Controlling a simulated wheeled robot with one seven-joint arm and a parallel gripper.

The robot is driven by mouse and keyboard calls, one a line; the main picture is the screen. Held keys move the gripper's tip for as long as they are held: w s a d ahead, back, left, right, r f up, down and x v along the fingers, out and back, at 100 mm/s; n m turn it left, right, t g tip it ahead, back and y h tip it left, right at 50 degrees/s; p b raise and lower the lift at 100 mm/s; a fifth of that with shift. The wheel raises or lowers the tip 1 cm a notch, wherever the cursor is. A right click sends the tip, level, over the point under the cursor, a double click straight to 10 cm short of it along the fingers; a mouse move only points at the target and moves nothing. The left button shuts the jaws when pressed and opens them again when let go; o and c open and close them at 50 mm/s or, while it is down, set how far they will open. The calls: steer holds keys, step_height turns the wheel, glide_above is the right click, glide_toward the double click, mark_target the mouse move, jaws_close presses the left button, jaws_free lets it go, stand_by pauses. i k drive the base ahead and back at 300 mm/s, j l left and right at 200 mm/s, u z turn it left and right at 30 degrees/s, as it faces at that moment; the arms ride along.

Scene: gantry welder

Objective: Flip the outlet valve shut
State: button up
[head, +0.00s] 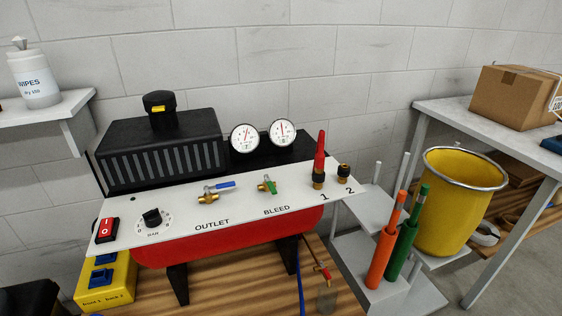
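The outlet valve (214,192) is a small brass valve with a blue lever, on the white panel (188,220) of a red compressor, above the printed word OUTLET. Its blue lever (226,185) points right, roughly along the brass body. To its right is the bleed valve (267,185), brass with a green lever, above the word BLEED. My gripper is not in the head view.
The panel also carries a red switch (106,230), a black dial (152,217), two gauges (264,136) and a red-topped fitting (319,160). Orange (386,243) and green (405,240) tools stand at right, near a yellow bin (457,205).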

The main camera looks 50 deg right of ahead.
mark_target(206, 189)
steer(key=z, duration=0.25)
steer(key=i+j+u, duration=0.3)
steer(key=i, duration=0.15)
steer(key=i+j+u, duration=0.15)
steer(key=i+u, duration=0.15)
steer(key=i, duration=0.2)
